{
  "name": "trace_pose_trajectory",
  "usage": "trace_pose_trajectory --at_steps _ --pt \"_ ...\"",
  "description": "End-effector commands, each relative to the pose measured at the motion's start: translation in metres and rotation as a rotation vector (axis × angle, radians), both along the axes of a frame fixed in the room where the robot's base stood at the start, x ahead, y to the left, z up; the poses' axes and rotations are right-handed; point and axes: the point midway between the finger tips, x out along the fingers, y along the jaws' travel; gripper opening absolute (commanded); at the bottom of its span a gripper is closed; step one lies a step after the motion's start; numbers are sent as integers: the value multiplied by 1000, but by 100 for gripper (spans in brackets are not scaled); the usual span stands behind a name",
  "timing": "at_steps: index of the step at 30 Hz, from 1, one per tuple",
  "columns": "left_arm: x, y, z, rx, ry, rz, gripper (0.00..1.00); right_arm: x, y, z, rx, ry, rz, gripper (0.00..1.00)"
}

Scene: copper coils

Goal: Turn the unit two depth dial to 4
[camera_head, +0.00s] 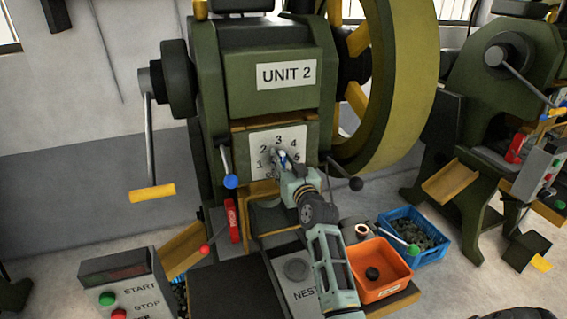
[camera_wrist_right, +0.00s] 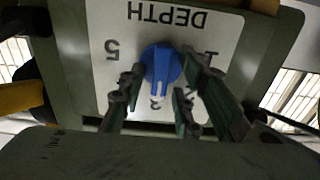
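The unit two depth dial (camera_wrist_right: 161,64) is a round blue knob with a white-tipped pointer on a white numbered plate (camera_head: 262,139). In the right wrist view the plate appears upside down, with DEPTH at the top. There the pointer aims down, at about the 3, whose digit is partly hidden. My right gripper (camera_wrist_right: 165,62) is at the dial, open, with one finger on each side of the knob. I cannot tell whether either finger touches it. In the head view the gripper (camera_head: 284,158) covers most of the dial (camera_head: 282,155). My left gripper is out of view.
A blue-knobbed lever (camera_head: 230,181) stands left of the plate and a black-knobbed lever (camera_head: 356,184) right of it. A large flywheel (camera_head: 405,80) rises behind right. An orange bin (camera_head: 372,291) and a blue crate (camera_head: 432,257) stand below right. A START/STOP box (camera_head: 128,285) is lower left.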

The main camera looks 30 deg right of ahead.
Motion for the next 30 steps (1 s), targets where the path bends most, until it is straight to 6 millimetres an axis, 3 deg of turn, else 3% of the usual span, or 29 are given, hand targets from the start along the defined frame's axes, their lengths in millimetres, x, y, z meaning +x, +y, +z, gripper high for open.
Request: trace_pose_trajectory --at_steps 9,21,30 --pt "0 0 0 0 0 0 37 0 0 0 0 1 0 0" --pt "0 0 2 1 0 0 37 0 0 0 26 -5 0 0" --pt "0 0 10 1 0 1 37 -1 -1 1 191 -44 1 0"
